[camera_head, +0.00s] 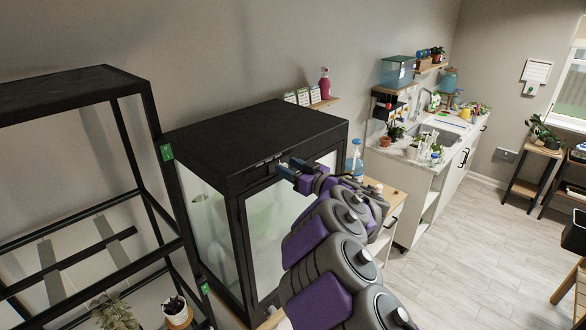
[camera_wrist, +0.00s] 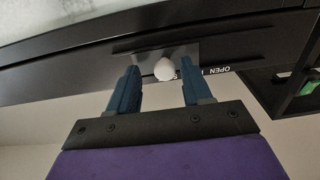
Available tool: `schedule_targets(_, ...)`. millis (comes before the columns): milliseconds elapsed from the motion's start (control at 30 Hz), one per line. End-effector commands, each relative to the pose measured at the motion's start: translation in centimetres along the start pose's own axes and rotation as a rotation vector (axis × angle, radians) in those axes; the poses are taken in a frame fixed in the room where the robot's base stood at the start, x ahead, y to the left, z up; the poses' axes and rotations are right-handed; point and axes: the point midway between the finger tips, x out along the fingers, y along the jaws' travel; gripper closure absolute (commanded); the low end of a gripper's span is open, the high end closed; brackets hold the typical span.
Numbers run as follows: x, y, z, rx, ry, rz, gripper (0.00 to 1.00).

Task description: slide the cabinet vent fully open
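The black cabinet (camera_head: 262,138) with glass sides stands against the wall in the head view. Its vent strip (camera_head: 268,160) runs along the upper front edge, partly hidden by my gripper (camera_head: 287,168). In the wrist view, a round white knob (camera_wrist: 164,69) sits on the dark vent plate (camera_wrist: 185,51), near a white "OPEN" marking (camera_wrist: 217,71) that appears upside down to the right. My gripper (camera_wrist: 160,68) has its blue fingers apart, one on each side of the knob, with visible gaps. I cannot tell exactly how deep the knob sits between the fingers.
A black open shelf frame (camera_head: 150,125) stands left of the cabinet. A small wall shelf (camera_head: 322,103) holds a pink bottle. A sink counter (camera_head: 410,152) is farther right; the floor before it is clear.

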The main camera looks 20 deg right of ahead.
Motion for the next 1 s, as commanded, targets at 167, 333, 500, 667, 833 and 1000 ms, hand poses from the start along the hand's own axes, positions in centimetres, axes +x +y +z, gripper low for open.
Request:
schedule_targets(167,-0.1,0.2,0.1,0.001,0.0,-0.003,0.56)
schedule_targets(333,-0.4,0.8,0.1,0.005,0.001,-0.004,0.72)
schedule_targets(500,-0.6,1.0,0.2,0.007,0.001,-0.002,0.88)
schedule_targets(667,-0.6,0.9,0.2,0.006,0.0,0.001,1.0)
schedule_targets(833,-0.6,0.8,0.2,0.006,-0.001,0.001,1.0)
schedule_targets(1000,-0.7,0.7,0.3,0.006,-0.003,0.0,1.0)
